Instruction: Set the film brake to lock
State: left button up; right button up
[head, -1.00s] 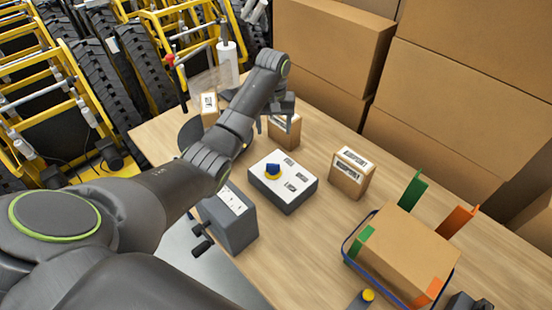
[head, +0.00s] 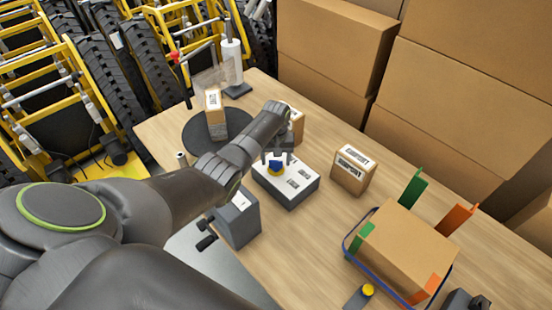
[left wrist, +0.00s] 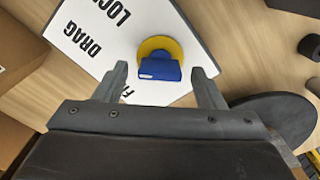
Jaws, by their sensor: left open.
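The brake control is a box with a white top (head: 303,181), carrying a blue knob (head: 275,168) on a yellow round base. In the left wrist view the white panel (left wrist: 90,35) reads DRAG and LOCK, with a third label partly hidden by a finger. The blue knob (left wrist: 158,70) sits between my two finger tips there, with a gap on each side. My left gripper (head: 278,158) is open above the knob, not closed on it. I cannot tell which label the knob points at. My right gripper is not in view.
A grey box with dark levers (head: 238,222) stands in front of the brake box. A dark round turntable (head: 195,138) carries a carton (head: 215,112). Another carton (head: 352,170) stands to the right, near a larger carton (head: 405,245) within a blue frame. Wooden table shows between them.

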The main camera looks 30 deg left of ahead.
pick_arm(q)
jog(key=c, duration=1)
jog(key=m+p, duration=0.1)
jog(key=m, duration=0.2)
jog(key=shift+m, duration=0.4)
jog(key=m, duration=0.4)
jog(key=shift+m, duration=0.4)
jog(key=shift+p, duration=0.3)
jog(key=o, duration=1)
